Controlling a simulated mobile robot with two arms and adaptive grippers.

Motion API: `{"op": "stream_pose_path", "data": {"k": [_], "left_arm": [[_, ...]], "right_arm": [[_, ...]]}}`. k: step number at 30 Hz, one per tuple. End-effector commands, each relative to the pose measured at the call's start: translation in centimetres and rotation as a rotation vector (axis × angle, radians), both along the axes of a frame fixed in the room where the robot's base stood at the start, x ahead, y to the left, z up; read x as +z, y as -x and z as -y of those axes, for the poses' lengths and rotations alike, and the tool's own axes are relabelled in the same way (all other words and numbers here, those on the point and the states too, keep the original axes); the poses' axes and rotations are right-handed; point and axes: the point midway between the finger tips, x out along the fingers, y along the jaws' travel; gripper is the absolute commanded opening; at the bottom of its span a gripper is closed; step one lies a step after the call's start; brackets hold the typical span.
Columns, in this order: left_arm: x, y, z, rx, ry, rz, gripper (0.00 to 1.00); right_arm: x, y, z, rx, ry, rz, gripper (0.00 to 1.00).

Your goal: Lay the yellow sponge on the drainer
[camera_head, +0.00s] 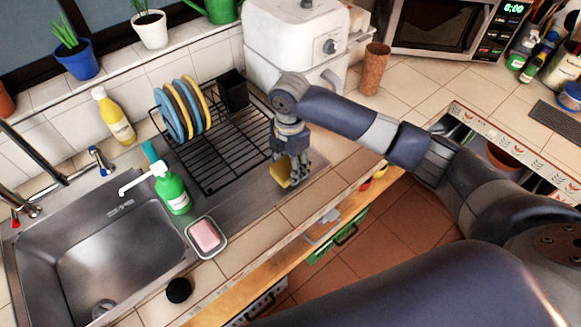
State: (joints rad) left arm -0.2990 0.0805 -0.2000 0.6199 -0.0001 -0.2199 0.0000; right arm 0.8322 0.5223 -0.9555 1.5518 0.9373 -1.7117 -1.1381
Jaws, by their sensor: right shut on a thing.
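The yellow sponge (280,172) is held in my right gripper (290,175), which points down and is shut on it. The fingers hide part of the sponge. The sponge is just right of the front right part of the black wire drainer (222,165), over the steel counter; whether it touches anything below I cannot tell. The drainer stands right of the sink and holds several blue, yellow and dark plates (182,108) at its back left. A black cutlery holder (233,90) stands at its back right. My left gripper is not in view.
A green soap bottle (172,188) and a pink soap in a dish (206,236) stand left of and in front of the drainer. The sink (100,250) is at left. A white appliance (292,45) stands behind my right gripper. The drainer's middle and front are bare.

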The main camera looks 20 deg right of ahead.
Motion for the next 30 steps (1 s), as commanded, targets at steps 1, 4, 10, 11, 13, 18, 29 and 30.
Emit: {"op": "stream_pose_path", "data": {"k": [1, 4, 10, 11, 13, 18, 29, 30], "left_arm": [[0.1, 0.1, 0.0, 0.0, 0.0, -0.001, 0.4], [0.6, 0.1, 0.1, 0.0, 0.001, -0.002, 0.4], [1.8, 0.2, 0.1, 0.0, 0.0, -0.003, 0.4], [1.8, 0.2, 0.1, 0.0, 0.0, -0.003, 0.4], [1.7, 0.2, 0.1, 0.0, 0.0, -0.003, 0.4], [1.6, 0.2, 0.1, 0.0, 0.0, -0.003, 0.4], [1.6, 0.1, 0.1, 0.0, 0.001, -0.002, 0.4], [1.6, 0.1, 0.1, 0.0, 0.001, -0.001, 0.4]], "right_arm": [[0.0, -0.3, 0.1, -0.001, 0.001, -0.001, 0.39], [-0.3, -0.8, 0.5, -0.002, 0.001, -0.004, 0.39], [-3.1, -0.8, 0.5, -0.001, 0.002, -0.002, 0.39], [-3.4, -0.8, 0.5, 0.0, 0.001, -0.001, 0.39], [-3.6, -0.8, 0.5, 0.0, 0.001, 0.0, 0.39], [-3.6, -0.8, 0.5, 0.0, 0.002, 0.001, 0.39], [-3.9, -0.8, 0.5, 0.0, 0.002, 0.001, 0.71], [-3.9, -0.8, 0.5, -0.001, 0.001, 0.0, 0.71]]}}
